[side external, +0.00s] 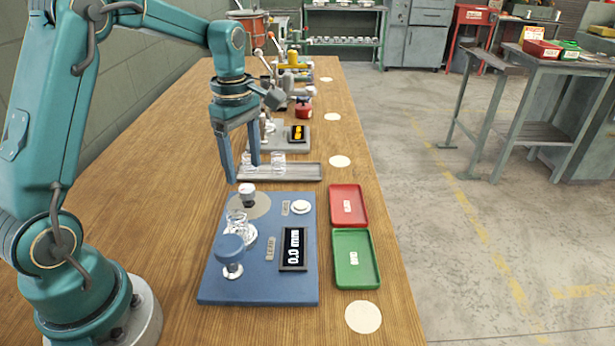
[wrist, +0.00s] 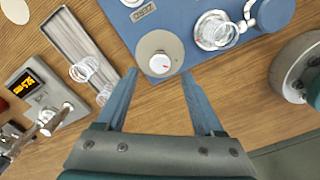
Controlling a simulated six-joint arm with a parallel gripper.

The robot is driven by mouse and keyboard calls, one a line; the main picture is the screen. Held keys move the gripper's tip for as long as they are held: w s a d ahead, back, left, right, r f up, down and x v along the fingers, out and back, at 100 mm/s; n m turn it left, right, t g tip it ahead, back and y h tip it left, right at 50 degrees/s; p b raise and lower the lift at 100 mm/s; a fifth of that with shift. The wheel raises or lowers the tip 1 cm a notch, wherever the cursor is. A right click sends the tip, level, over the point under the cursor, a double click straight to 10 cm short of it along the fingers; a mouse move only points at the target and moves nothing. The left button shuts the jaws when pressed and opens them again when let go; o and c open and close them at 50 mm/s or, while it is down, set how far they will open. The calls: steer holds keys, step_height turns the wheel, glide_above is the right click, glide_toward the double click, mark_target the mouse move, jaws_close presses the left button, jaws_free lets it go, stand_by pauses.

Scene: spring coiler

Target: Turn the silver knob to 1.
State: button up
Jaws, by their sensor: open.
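The silver knob (side external: 247,190) stands on a round grey dial plate (side external: 262,207) at the far left corner of the blue machine base (side external: 222,285). In the wrist view the knob (wrist: 160,63) has a pale top with a small red mark; any dial numbers are too small to read. My gripper (side external: 243,174) points down, open and empty, just above the knob. In the wrist view its fingertips (wrist: 159,73) lie on either side of the knob, apart from it. Whether they reach down to its height, I cannot tell.
The blue base also carries a blue round handle (side external: 230,246), a clear coil (side external: 237,224), a white button (side external: 300,207) and a display (side external: 293,249) reading 0.0 mm. A grey tray (side external: 305,172) with coils lies behind. Red (side external: 347,220) and green (side external: 356,280) trays stand right.

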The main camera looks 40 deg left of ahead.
mark_target(246, 187)
steer(key=shift+f, duration=2.4)
jaws_close()
